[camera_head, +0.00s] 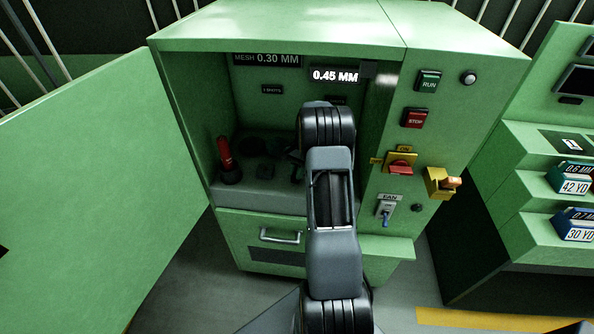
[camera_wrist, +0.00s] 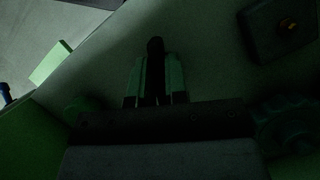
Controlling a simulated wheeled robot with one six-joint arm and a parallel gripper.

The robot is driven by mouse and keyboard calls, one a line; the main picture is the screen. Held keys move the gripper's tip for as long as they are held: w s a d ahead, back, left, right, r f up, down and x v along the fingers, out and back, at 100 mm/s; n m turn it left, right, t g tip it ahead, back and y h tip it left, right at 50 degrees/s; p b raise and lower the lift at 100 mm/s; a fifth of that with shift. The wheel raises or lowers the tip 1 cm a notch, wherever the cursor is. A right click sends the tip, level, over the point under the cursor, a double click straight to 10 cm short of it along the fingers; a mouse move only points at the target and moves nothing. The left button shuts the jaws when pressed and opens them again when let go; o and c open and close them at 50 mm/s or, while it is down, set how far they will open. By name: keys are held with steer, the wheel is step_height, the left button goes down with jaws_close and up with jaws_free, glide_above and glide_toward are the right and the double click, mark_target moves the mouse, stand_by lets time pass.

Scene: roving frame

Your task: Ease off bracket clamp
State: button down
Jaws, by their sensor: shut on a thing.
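My gripper (camera_wrist: 155,75) is inside the open green cabinet, in dim light in the wrist view. Its two fingers are shut on a dark, round-ended handle (camera_wrist: 155,46), which sticks up past the fingertips. This handle may belong to the bracket clamp; its lower part is hidden by the gripper. In the head view my arm covers most of the gripper, and only dark parts show beside it. A red-handled lever (camera_head: 225,153) on a black base stands at the left inside the cabinet, apart from my arm.
The cabinet door (camera_head: 100,190) stands wide open at left. A drawer (camera_head: 262,238) is below the opening. The right panel carries a green RUN button (camera_head: 429,82), a red STOP button (camera_head: 415,118) and a switch (camera_head: 385,209). A dark block (camera_wrist: 280,30) lies near the gripper.

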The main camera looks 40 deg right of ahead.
steer(key=n+g+h, duration=0.1)
steer(key=n, duration=0.3)
steer(key=shift+f+n, duration=0.1)
steer(key=shift+n, duration=0.2)
steer(key=shift+s+g, duration=0.1)
steer(key=shift+g, duration=0.2)
steer(key=c, duration=1.1)
jaws_free()
steer(key=shift+c, duration=0.2)
steer(key=v, duration=1.4)
steer(key=shift+p, duration=0.3)
steer(key=shift+a+f, duration=0.1)
